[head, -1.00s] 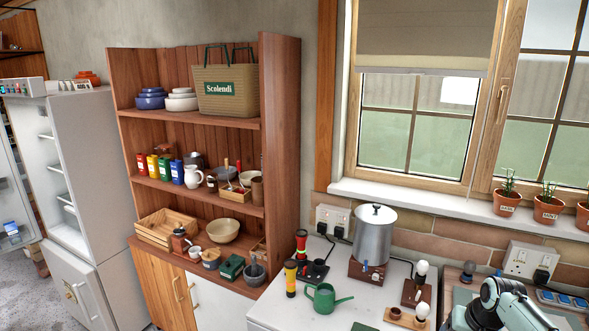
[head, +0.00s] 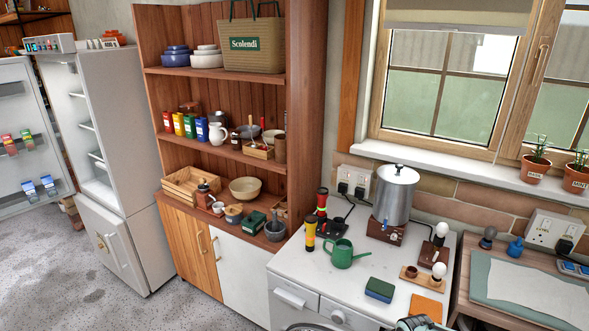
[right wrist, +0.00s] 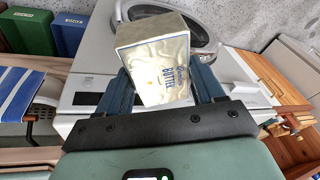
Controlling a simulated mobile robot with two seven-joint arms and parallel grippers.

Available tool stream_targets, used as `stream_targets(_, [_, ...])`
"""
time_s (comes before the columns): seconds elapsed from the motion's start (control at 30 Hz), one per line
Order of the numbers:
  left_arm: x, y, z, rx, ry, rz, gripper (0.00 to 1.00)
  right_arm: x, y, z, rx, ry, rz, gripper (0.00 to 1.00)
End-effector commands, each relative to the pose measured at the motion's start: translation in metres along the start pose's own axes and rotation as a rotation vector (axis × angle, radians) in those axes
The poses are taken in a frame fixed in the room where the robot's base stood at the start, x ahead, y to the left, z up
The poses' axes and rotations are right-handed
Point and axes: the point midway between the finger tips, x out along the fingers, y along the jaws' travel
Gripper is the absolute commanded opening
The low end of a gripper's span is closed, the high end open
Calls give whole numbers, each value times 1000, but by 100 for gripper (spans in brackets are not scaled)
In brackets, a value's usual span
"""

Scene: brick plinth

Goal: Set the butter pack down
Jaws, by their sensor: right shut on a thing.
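The butter pack (right wrist: 158,65) is a cream box with blue lettering, seen in the right wrist view. My right gripper (right wrist: 163,82) is shut on it, one dark blue finger on each side. The pack is held up, with the white washing machine's front and round door behind it. I cannot see the pack in the head view, where only a small piece of my arm shows at the bottom edge. My left gripper is not in view.
The white worktop (head: 320,262) holds a green watering can (head: 341,254), a metal urn (head: 395,196), a green-and-blue sponge (head: 380,289) and an orange mat (head: 426,306). A wooden shelf unit (head: 306,130) stands left of it. The fridge (head: 118,140) at far left is open.

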Motion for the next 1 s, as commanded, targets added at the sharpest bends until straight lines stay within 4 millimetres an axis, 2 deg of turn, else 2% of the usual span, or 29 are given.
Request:
stream_targets(0.03, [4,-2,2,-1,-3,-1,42,11,-15,11,-36,-7,-9,21])
stream_targets(0.1, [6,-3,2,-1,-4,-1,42,20,-28,21,-68,-10,-16,21])
stream_targets(0.27, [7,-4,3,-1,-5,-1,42,29,-44,34,-107,-13,-26,21])
stream_targets(1.0, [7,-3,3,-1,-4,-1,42,29,-44,34,-107,-11,-26,21])
